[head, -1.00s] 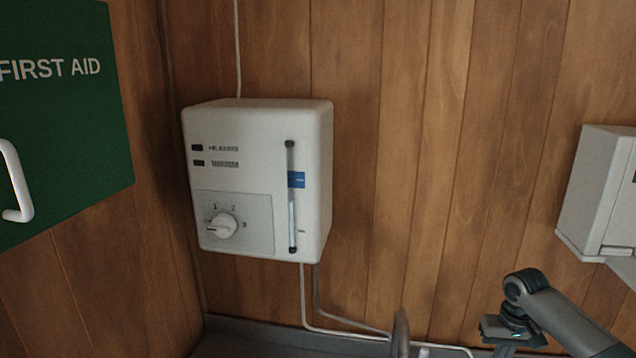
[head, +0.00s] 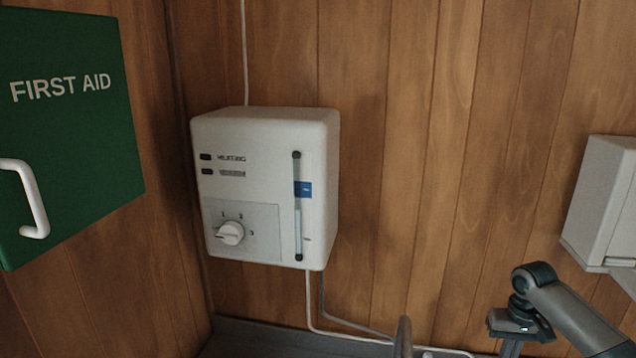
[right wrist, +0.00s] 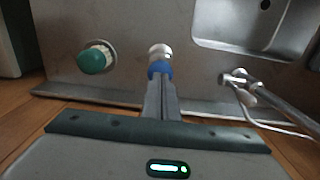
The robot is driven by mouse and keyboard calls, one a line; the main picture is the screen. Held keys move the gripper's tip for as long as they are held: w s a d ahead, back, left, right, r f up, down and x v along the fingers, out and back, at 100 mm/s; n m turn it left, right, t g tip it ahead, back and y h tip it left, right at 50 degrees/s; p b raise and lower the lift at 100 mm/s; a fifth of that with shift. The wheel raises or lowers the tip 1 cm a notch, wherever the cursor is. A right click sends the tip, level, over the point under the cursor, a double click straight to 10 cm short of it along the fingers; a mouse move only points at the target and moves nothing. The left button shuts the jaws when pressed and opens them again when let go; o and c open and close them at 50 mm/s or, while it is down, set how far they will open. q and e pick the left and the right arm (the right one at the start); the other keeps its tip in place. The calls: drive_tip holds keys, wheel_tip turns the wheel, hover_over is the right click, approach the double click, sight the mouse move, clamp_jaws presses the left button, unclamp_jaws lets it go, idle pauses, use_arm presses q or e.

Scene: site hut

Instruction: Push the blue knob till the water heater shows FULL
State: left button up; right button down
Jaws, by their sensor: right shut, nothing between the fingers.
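The white water heater (head: 265,130) hangs on the wooden wall in the head view. Its upright gauge tube (head: 298,225) has a pale column in the lower part, up to about the blue label (head: 303,189); the label's word is too small to read. In the right wrist view, the blue knob (right wrist: 160,69) with a silver part behind it sits on a grey metal surface. My right gripper (right wrist: 161,84) is shut and empty, its fingertips right at the blue knob; I cannot tell whether they touch. My left gripper is in neither view.
A green knob (right wrist: 95,58) sits left of the blue one. A sink basin (right wrist: 255,25) and a metal tap (right wrist: 245,85) are to the right. A green first aid box (head: 70,140) and a white wall box (head: 603,200) flank the heater.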

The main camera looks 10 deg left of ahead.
drive_tip(key=shift+f, duration=0.1)
idle(0.5)
drive_tip(key=shift+f+b, duration=0.55)
drive_tip(key=shift+f, duration=1.6)
drive_tip(key=shift+r+p, duration=0.55)
drive_tip(key=shift+r, duration=1.7)
drive_tip(key=shift+f, duration=0.15)
